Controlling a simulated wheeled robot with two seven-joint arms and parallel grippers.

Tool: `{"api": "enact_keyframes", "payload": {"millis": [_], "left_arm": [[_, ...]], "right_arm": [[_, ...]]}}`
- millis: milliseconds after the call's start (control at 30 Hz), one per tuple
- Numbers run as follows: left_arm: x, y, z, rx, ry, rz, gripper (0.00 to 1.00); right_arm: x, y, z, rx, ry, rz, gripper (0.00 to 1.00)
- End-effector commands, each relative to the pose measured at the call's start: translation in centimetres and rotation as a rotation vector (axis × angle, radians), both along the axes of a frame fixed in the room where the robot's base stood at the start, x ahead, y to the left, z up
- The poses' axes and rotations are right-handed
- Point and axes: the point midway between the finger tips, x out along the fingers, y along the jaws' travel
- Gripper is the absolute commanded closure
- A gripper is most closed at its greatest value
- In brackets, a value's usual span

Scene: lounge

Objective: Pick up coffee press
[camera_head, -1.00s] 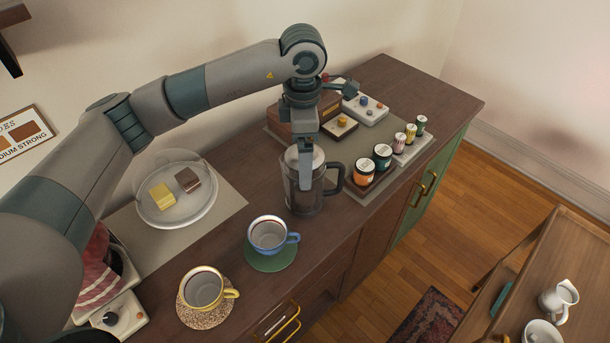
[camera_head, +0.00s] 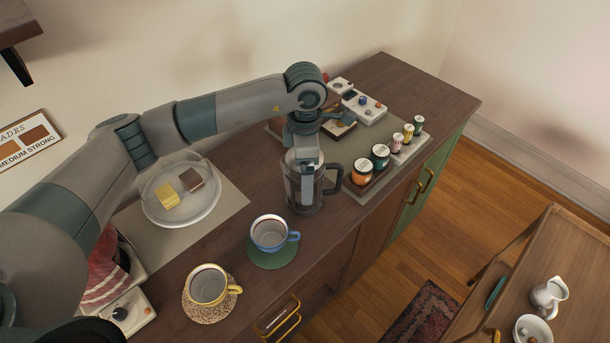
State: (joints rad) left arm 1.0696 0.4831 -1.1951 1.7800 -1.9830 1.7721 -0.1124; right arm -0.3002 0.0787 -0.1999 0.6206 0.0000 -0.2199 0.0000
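The coffee press (camera_head: 293,187), a clear glass cylinder with a dark frame and a black handle on its right, stands upright on the dark wooden cabinet top (camera_head: 345,222). My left gripper (camera_head: 307,190) points down over the press. One grey finger shows in front of the glass and reaches low along it. The other finger is hidden, so I cannot tell whether the gripper is open or shut on the press. The press lid is mostly covered by the gripper. My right gripper is not in view.
A blue cup (camera_head: 268,233) and a yellow cup (camera_head: 207,284) stand in front. A glass-covered plate (camera_head: 182,213) is on the left. A wooden cart (camera_head: 560,250) is at lower right.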

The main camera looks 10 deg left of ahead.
Motion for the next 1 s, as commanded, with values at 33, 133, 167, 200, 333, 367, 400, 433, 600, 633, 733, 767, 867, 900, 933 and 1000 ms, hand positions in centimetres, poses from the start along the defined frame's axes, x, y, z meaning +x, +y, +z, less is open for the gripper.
{"api": "enact_keyframes", "payload": {"millis": [33, 133, 167, 200, 333, 367, 400, 433, 600, 633, 733, 767, 867, 900, 933, 1000], "left_arm": [[-0.01, -0.01, -0.07, 0.0, 0.0, 0.0, 0.04], [0.01, -0.02, -0.08, 0.0, 0.0, 0.0, 0.04], [0.01, -0.02, -0.07, 0.0, 0.0, 0.0, 0.04], [0.01, -0.02, -0.07, 0.0, 0.0, 0.0, 0.04], [0.01, -0.02, -0.05, 0.0, 0.0, -0.001, 0.04], [0.01, -0.02, -0.05, 0.0, 0.0, -0.001, 0.04], [0.01, -0.02, -0.05, 0.0, 0.0, -0.001, 0.04], [0.01, -0.02, -0.04, 0.0, 0.0, -0.001, 0.07], [0.01, -0.02, -0.04, 0.0, 0.0, -0.001, 0.47], [0.01, -0.02, -0.04, 0.0, 0.0, -0.001, 0.54], [0.06, -0.05, 0.08, -0.002, -0.002, -0.001, 0.68], [0.05, -0.05, 0.08, -0.002, -0.002, -0.001, 0.68], [0.05, -0.05, 0.08, -0.002, -0.002, -0.001, 0.68], [0.06, -0.05, 0.08, -0.002, -0.002, -0.001, 0.68], [0.06, -0.05, 0.1, -0.002, -0.002, -0.001, 0.68], [0.08, -0.05, 0.19, -0.001, -0.002, -0.001, 0.68]], "right_arm": [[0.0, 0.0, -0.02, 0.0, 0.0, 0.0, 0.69], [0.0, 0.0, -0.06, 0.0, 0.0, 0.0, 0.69], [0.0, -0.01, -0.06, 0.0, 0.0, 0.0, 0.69], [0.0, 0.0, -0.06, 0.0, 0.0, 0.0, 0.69], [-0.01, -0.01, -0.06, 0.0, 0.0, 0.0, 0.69], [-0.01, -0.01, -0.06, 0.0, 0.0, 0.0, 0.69], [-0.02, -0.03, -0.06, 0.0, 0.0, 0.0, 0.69], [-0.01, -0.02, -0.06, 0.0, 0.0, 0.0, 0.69], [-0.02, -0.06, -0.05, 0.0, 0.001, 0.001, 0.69], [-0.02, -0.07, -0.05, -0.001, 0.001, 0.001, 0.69], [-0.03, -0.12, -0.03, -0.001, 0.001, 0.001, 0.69], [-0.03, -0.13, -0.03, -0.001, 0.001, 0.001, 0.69], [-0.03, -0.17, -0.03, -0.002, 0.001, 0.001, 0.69], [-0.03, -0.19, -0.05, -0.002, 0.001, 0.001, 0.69], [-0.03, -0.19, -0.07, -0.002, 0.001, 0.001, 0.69], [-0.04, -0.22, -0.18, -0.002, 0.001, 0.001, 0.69]]}}
